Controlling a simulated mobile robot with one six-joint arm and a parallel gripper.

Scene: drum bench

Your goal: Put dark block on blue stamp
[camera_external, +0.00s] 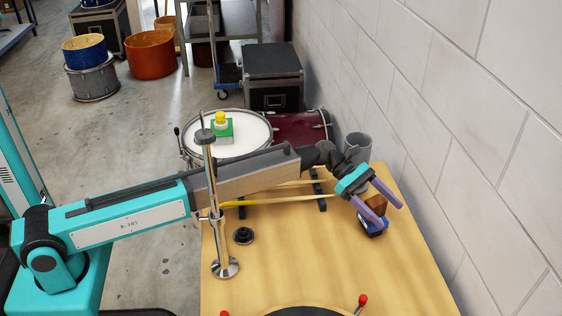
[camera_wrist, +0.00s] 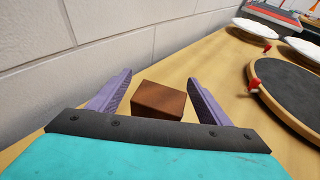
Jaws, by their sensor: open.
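The dark brown block (camera_external: 376,203) is between the two purple fingers of my gripper (camera_external: 391,218), near the right side of the wooden bench. It also shows in the wrist view (camera_wrist: 159,99), with a visible gap to each finger of my gripper (camera_wrist: 161,77). My gripper is open. The blue stamp (camera_external: 372,227) shows just below the block in the external view, partly covered by a finger. The block appears to sit on top of it, though the finger hides part of the contact. The stamp cannot be made out in the wrist view.
A grey brick wall (camera_external: 460,130) runs close along the bench's right side. A metal stand (camera_external: 224,266) and small black disc (camera_external: 243,236) are on the left of the bench (camera_external: 290,270). A dark round pad (camera_wrist: 297,95) with red knobs lies to the right in the wrist view.

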